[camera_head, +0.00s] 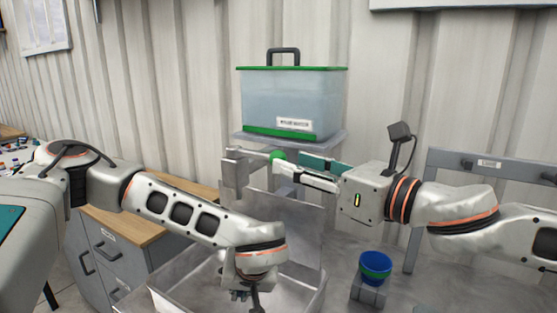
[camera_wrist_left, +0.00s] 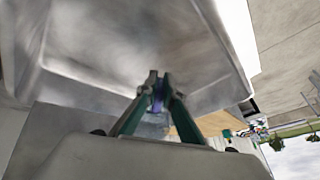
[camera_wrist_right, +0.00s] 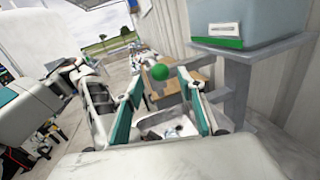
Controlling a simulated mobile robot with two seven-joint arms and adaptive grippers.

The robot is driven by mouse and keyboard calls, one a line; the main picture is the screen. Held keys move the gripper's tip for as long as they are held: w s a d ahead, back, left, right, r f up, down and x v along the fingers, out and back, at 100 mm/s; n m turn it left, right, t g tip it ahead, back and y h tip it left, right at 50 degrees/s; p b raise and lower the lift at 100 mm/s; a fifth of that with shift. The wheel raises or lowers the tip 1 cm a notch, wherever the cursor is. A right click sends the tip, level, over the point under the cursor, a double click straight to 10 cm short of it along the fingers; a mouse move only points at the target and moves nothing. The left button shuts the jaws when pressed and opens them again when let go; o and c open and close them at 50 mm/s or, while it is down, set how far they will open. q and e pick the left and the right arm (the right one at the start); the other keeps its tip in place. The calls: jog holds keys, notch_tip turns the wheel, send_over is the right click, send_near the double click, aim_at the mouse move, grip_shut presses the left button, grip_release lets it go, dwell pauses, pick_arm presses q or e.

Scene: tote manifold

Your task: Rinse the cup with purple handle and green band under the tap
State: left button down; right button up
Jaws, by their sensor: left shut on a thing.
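My left gripper (camera_head: 254,298) points down into the metal sink (camera_head: 185,290). In the left wrist view its fingertips (camera_wrist_left: 158,88) are closed on a thin purple piece (camera_wrist_left: 157,98), which looks like the purple cup handle. The rest of that cup and any green band are hidden. My right gripper (camera_head: 318,172) is open beside the green ball knob (camera_head: 277,157) at the grey tap post (camera_head: 235,172). In the right wrist view the knob (camera_wrist_right: 160,72) shows ahead, between the spread fingers (camera_wrist_right: 160,98), with nothing visibly gripped.
A blue cup with a green band (camera_head: 375,266) stands on a small grey block (camera_head: 368,292) right of the sink. A clear green-lidded tote (camera_head: 291,100) sits on a shelf above the tap. A wood-topped drawer cabinet (camera_head: 125,245) stands left of the sink.

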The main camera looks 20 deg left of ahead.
aim_at(255, 155)
jog(key=shift+x, duration=2.65)
grip_shut()
